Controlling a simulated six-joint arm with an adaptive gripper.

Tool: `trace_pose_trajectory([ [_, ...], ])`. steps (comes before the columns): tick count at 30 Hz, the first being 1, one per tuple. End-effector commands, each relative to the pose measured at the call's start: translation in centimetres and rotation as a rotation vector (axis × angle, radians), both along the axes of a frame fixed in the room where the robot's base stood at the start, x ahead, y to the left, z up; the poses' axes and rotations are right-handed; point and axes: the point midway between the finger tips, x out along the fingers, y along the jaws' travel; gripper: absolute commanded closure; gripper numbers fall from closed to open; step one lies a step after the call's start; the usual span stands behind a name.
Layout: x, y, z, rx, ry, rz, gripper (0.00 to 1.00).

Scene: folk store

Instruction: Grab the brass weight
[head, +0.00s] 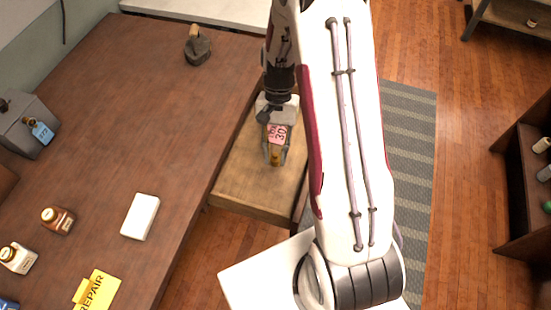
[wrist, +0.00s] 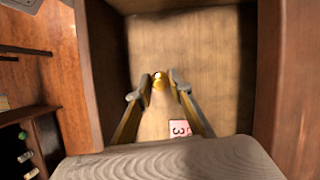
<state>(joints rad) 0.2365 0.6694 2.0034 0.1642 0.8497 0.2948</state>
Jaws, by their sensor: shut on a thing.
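The brass weight (wrist: 159,82) shows in the wrist view as a small shiny yellow piece between my two fingertips. My gripper (wrist: 158,88) is shut on it, one finger on each side. In the head view my gripper (head: 275,160) points down into an open wooden drawer (head: 240,185), and a small brass-coloured bit of the weight (head: 275,158) shows at the fingertips. Most of the weight is hidden there by the fingers. I cannot tell whether it touches the drawer floor.
A pink tag with a number (wrist: 180,128) shows by my fingers. Drawer walls (wrist: 112,75) rise around my gripper. The brown counter (head: 150,110) at left holds a dark iron (head: 198,50), a white block (head: 140,216), bottles (head: 58,220) and a yellow repair sign (head: 97,291).

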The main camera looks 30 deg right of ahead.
Motion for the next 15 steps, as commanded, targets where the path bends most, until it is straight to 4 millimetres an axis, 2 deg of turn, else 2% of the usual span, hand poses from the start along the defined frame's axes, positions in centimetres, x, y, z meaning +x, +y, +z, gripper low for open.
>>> trace_pose_trajectory([
  [6,0.0,0.0,2.3,0.0,0.0,0.001,1.0],
  [15,0.0,0.0,3.4,0.001,0.002,0.0,1.0],
])
